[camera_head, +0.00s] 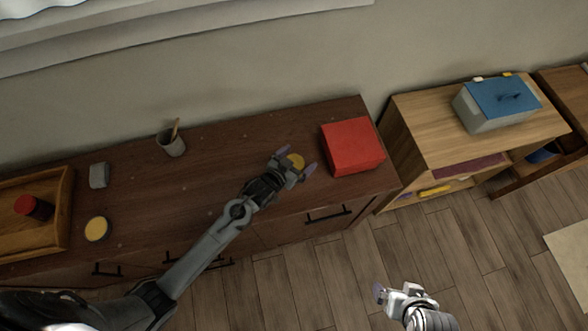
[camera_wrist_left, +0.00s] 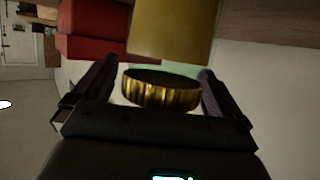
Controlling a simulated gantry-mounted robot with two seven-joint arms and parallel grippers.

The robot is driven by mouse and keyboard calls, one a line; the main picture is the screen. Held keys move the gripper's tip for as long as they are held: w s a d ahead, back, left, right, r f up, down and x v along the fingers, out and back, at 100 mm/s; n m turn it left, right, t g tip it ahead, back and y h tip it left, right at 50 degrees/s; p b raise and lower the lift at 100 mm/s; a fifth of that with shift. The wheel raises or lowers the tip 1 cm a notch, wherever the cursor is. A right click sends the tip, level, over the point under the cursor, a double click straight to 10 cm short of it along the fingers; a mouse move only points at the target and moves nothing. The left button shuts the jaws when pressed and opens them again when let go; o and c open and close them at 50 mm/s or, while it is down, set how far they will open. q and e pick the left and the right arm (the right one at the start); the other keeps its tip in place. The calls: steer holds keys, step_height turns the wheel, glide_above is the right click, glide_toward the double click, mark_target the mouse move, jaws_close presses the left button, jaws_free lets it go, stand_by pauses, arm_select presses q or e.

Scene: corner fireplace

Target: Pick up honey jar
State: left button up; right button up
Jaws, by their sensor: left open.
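The honey jar (camera_head: 295,161) shows as a gold round top on the dark dresser, just left of the red box. In the left wrist view its ribbed gold lid (camera_wrist_left: 160,90) is between my fingers, and its golden body (camera_wrist_left: 175,32) is beyond, partly cut off by the frame's top. My left gripper (camera_head: 295,164) is open, its two fingers on either side of the jar's lid. I cannot tell whether either finger touches it. My right gripper (camera_head: 396,290) is low over the floor, apart from the dresser, and its jaw state is unclear.
A red box (camera_head: 352,146) stands close to the right of the jar. A cup (camera_head: 172,144), small grey item (camera_head: 98,175), yellow-topped round item (camera_head: 97,229) and wooden tray (camera_head: 65,205) with a red-topped jar (camera_head: 34,207) are farther left.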

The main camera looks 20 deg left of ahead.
arm_select(q)
steer(key=shift+c, duration=0.5)
steer(key=c, duration=1.6)
steer(key=shift+r, duration=0.1)
steer(key=shift+c, duration=0.3)
steer(key=shift+r, duration=0.15)
